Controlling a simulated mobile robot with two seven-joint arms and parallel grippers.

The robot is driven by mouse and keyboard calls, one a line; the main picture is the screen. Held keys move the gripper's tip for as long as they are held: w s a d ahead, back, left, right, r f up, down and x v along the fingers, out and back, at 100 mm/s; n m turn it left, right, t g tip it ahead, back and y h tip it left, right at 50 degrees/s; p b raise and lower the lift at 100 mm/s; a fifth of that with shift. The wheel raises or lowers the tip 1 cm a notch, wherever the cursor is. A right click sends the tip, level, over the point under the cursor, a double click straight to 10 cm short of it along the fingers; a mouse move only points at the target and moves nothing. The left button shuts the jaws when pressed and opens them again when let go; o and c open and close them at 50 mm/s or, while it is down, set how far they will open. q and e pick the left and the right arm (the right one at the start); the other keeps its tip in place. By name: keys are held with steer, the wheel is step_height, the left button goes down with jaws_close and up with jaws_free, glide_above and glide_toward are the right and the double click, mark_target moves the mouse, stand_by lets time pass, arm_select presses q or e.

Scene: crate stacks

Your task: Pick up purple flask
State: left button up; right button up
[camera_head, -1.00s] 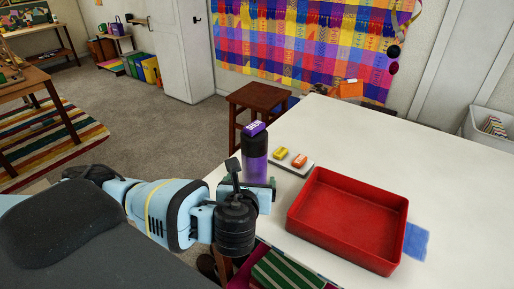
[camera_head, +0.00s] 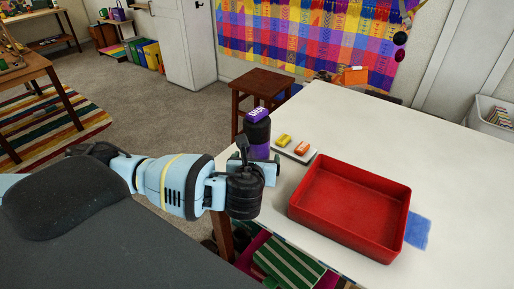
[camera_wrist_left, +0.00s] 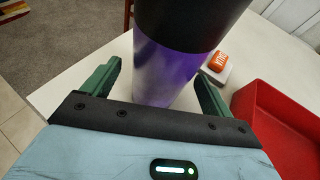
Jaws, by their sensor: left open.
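The purple flask (camera_head: 260,139) has a black upper part and stands upright near the left edge of the white table (camera_head: 450,157). In the left wrist view the flask (camera_wrist_left: 165,75) stands between the two green fingers, with its top cut off by the frame. My left gripper (camera_head: 263,166) is open around the flask's lower body; in the wrist view the gripper (camera_wrist_left: 159,88) shows a gap at the right finger. A purple block with markings (camera_head: 257,114) shows at the flask's top in the head view. My right gripper is not in view.
A red tray (camera_head: 350,160) stands right of the flask, with a blue patch (camera_head: 417,231) beside it. A wooden stool (camera_head: 262,88) stands beyond the table.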

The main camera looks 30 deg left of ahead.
arm_select(q)
steer(key=shift+x, duration=1.3)
steer(key=shift+c, duration=0.5)
steer(key=c, duration=1.2)
